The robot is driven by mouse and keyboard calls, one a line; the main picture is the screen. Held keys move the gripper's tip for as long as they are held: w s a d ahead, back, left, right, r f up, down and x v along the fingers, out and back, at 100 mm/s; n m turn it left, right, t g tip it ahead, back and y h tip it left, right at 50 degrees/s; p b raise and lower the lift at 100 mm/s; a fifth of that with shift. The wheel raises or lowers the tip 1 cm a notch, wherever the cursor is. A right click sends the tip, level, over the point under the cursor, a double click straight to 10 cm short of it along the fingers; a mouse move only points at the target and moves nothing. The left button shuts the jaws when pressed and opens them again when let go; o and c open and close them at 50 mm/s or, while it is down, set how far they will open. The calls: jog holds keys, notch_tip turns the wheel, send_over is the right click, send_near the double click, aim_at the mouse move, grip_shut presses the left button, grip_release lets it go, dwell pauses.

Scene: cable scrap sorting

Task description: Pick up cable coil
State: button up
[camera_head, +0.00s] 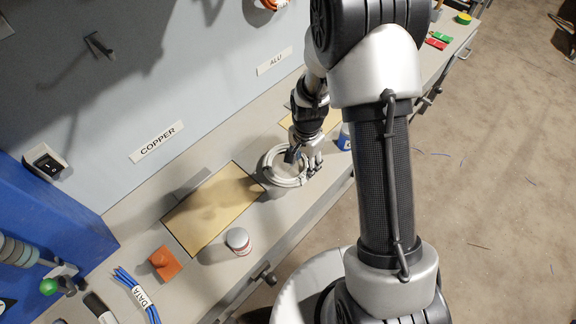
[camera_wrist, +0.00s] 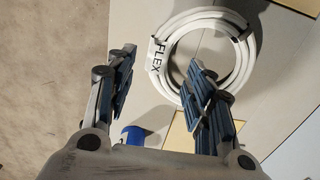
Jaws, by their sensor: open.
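The cable coil (camera_head: 285,182) is a white ring lying on the workbench, between two tan mats. In the wrist view, the coil (camera_wrist: 246,62) has a white FLEX label and dark ties. My gripper (camera_wrist: 160,58) is open, with its fingers apart and nothing held. The label side of the ring shows between the fingertips, and the right finger covers part of the ring's lower edge. In the head view, my gripper (camera_head: 299,159) is over the right part of the coil and hides some of it. I cannot tell whether it touches the coil.
Tan mat (camera_head: 222,205) lies left of the coil, below the COPPER sign (camera_head: 157,142). A white-and-red can (camera_head: 238,240), an orange block (camera_head: 164,262) and blue cables (camera_head: 135,290) are nearer. A blue item (camera_head: 344,137) stands close right of my gripper. The wall is behind.

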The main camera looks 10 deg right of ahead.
aim_at(304, 175)
jog(key=shift+d+f+b, duration=0.2)
jog(key=shift+f+b, duration=0.75)
jog(key=shift+f, duration=2.05)
jog(key=shift+c, duration=0.3)
grip_shut()
jog(key=shift+r, duration=0.1)
